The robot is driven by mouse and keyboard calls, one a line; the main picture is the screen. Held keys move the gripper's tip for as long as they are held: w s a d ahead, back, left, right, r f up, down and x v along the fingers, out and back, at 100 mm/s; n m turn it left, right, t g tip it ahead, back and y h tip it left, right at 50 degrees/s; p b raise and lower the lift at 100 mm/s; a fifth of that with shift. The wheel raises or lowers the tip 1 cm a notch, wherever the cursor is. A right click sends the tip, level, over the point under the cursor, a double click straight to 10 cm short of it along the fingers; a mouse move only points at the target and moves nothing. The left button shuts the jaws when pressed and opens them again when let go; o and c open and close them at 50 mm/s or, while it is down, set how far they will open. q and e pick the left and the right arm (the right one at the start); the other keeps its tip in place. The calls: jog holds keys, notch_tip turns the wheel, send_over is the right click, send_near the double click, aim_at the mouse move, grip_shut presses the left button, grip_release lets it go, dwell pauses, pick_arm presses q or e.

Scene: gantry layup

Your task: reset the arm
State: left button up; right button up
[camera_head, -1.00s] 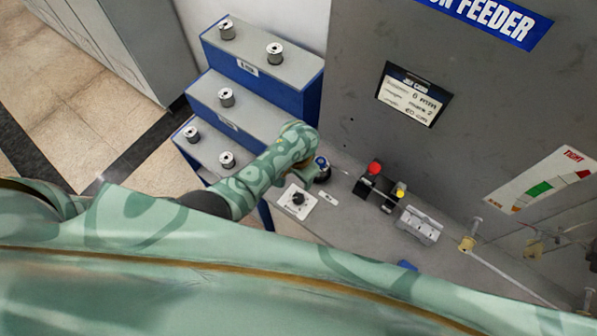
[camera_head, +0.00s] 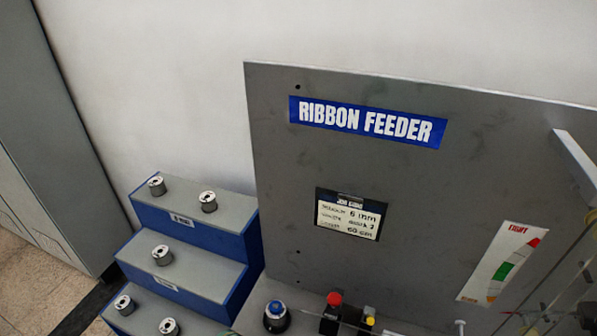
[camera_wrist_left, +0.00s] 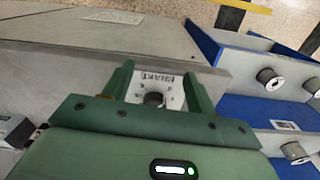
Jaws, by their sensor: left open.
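My left gripper (camera_wrist_left: 158,76) shows in the left wrist view with its two green fingers apart and nothing between them held. Beyond and between the fingers is a white plate marked BRAKE (camera_wrist_left: 160,80) with a dark round knob (camera_wrist_left: 153,99). I cannot tell the exact gap between the fingers and the knob. Neither of my arms shows in the head view now, and my right gripper is in no view.
The grey ribbon feeder panel (camera_head: 270,150) stands right of a blue stepped rack (camera_head: 240,262) bearing several spools. A blue-topped knob (camera_head: 276,316), a red button (camera_head: 334,299) and a tension gauge (camera_head: 503,262) are near the panel. Rack steps (camera_wrist_left: 235,107) lie right of my gripper.

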pick_arm(q)
jog(key=s+a+f+n+b, duration=0.1)
jog(key=s+a+f+b, duration=0.35)
jog(key=f, duration=0.75)
jog(key=s+a+f+b, duration=0.1)
jog(key=s+f+b, duration=0.5)
jog(key=s+f, duration=0.45)
jog(key=s+a+f+b, duration=0.3)
jog(key=s+f+b, duration=0.2)
jog(key=s+f, duration=0.2)
jog(key=s+a+f+b, duration=0.2)
jog(key=s+f+b, duration=0.3)
jog(key=s, duration=0.4)
jog(key=shift+s+a+f+t, duration=0.2)
jog(key=shift+a+f+t, duration=0.2)
jog(key=shift+f, duration=0.45)
jog(key=shift+r, duration=0.15)
jog(key=shift+c, duration=0.3)
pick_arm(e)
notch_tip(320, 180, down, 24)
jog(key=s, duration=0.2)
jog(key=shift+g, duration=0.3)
